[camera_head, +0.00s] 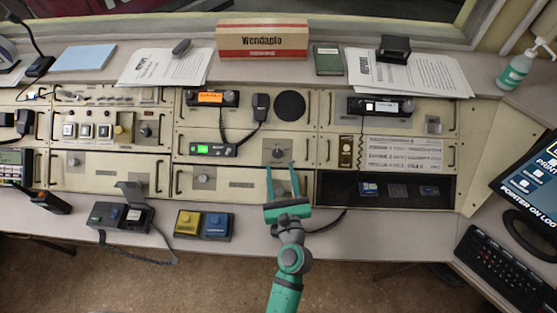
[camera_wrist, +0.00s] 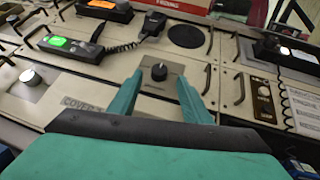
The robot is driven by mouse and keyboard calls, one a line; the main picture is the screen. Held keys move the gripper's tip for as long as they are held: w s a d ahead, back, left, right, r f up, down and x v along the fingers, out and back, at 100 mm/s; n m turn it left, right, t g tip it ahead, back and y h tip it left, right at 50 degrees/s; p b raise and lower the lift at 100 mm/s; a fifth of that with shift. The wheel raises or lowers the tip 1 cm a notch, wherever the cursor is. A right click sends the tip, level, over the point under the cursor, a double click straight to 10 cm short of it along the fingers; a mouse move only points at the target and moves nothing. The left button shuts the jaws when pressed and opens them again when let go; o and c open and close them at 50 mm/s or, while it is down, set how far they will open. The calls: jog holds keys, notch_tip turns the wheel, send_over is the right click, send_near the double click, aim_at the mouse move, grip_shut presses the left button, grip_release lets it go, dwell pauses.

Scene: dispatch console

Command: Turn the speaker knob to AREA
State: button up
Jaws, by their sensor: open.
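A small dark round knob (camera_wrist: 159,72) with a pale pointer line sits on a grey square plate in the console's middle panel. In the head view the same knob (camera_head: 278,152) lies just beyond my fingertips. My gripper (camera_head: 281,169) is open and empty, with its green fingers pointing at the knob's plate. In the wrist view my gripper (camera_wrist: 160,78) has one finger on each side of the plate, and the fingers look short of the knob. The lettering around the knob is too small to read, so I cannot tell its setting.
A round speaker grille (camera_head: 290,105) is above the knob. A radio with a green display (camera_head: 214,149) and a handset (camera_head: 260,108) with a coiled cord are to the left. Another knob (camera_head: 203,178) sits lower left. A dark recessed tray (camera_head: 385,203) is at lower right.

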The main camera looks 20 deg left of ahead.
aim_at(277, 155)
jog(key=shift+x, duration=2.35)
jog(key=c, duration=1)
